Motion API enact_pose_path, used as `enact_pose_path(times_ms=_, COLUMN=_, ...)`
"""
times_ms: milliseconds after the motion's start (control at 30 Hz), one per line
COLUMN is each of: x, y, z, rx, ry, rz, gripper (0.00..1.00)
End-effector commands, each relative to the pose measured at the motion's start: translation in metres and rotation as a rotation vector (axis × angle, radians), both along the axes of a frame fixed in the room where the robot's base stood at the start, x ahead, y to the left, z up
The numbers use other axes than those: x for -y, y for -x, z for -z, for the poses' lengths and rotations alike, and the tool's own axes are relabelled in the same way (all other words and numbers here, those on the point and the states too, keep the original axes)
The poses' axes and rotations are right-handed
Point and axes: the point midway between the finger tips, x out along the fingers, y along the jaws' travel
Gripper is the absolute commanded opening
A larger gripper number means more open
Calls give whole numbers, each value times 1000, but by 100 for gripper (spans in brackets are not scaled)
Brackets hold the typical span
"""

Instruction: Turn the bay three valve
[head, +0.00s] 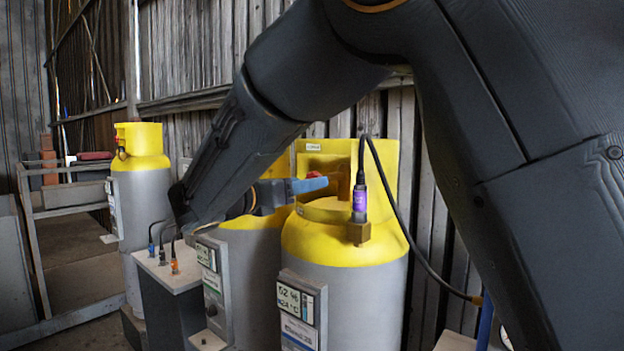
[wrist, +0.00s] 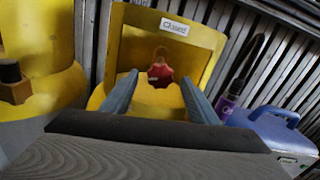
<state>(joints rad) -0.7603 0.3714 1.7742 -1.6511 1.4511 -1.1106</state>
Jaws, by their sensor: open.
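A red valve handle (wrist: 160,73) sits inside the opening of a yellow cylinder collar (wrist: 133,22) in the wrist view. A label reading "Closed" (wrist: 174,27) is on the collar above it. My gripper (wrist: 157,82) is open, with its blue fingers on either side of the valve in the picture; I cannot tell whether they touch it. In the head view my gripper (head: 300,187) reaches in from the left, with a small red part (head: 317,174) by its tip. The bay number is not readable.
In the head view a purple connector (head: 359,203) with a black hose is beside my gripper on the front cylinder (head: 345,290). A small stand (head: 170,275) with several cabled plugs is at left. In the wrist view a blue case (wrist: 268,125) lies right, a neighbouring cylinder (wrist: 40,95) left.

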Motion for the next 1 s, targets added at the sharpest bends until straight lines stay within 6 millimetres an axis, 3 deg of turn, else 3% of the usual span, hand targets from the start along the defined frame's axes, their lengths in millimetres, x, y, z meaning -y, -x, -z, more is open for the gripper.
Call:
enact_pose_path(times_ms=233, x=20, y=-25, z=-1, rx=0, ry=-3, rz=0, gripper=54)
enact_pose_path(times_ms=600, x=22, y=-30, z=1, rx=-1, ry=-2, rz=-4, gripper=54)
enact_pose_path(times_ms=667, x=22, y=-30, z=1, rx=-1, ry=-2, rz=-4, gripper=48)
enact_pose_path(times_ms=867, x=22, y=-30, z=1, rx=0, ry=-2, rz=-4, gripper=14)
enact_pose_path(times_ms=1000, x=22, y=-30, z=1, rx=2, ry=-5, rz=-5, gripper=13)
